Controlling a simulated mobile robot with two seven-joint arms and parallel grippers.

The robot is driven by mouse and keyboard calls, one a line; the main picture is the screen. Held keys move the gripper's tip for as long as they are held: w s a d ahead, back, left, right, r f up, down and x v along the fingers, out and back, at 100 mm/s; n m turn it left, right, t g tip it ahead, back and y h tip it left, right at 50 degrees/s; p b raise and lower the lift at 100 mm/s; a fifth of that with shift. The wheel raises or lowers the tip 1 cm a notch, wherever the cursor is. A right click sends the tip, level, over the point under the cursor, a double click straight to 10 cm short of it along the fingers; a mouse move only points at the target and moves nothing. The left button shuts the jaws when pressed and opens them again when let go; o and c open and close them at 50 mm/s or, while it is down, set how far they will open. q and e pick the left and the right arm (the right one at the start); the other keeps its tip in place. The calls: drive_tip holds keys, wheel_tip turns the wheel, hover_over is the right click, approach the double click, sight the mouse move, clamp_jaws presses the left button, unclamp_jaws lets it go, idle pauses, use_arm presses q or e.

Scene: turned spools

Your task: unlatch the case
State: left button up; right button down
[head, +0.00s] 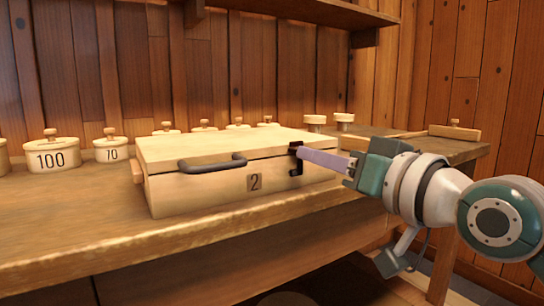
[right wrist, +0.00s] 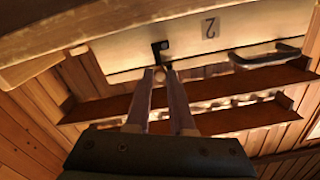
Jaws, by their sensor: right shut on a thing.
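The case (head: 220,190) is a pale wooden box with a black handle (head: 212,162) and a "2" plate on its front. Its lid (head: 215,146) is down. A black latch (head: 296,168) is on the front at the right, spanning the lid seam; it also shows in the right wrist view (right wrist: 158,47). My right gripper (head: 304,154) reaches in from the right, its pale purple fingers at the latch. In the right wrist view its fingertips (right wrist: 161,73) are shut on the latch, partly hiding it. My left gripper is not in view.
The case stands on a wooden bench (head: 110,240) near its front edge. Lidded pots marked 100 (head: 52,155) and 70 (head: 111,149) are at the left, with more spools behind. A wooden shelf (head: 300,10) hangs above. The bench front left is clear.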

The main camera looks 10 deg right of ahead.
sight(307, 165)
drive_tip(key=shift+d+m, duration=0.1)
drive_tip(key=shift+m, duration=0.2)
drive_tip(key=shift+w+d+f+m+p, duration=0.1)
drive_tip(key=shift+d+f+m, duration=0.25)
drive_tip(key=shift+m, duration=1.45)
drive_tip(key=shift+w+d+f+m+p, duration=0.15)
drive_tip(key=shift+f+m, duration=0.35)
drive_tip(key=shift+m, duration=1.3)
drive_tip(key=shift+w+d+f+m+p, duration=0.1)
drive_tip(key=shift+d+f+m, duration=0.3)
drive_tip(key=shift+m, duration=1.4)
drive_tip(key=c, duration=0.8)
unclamp_jaws()
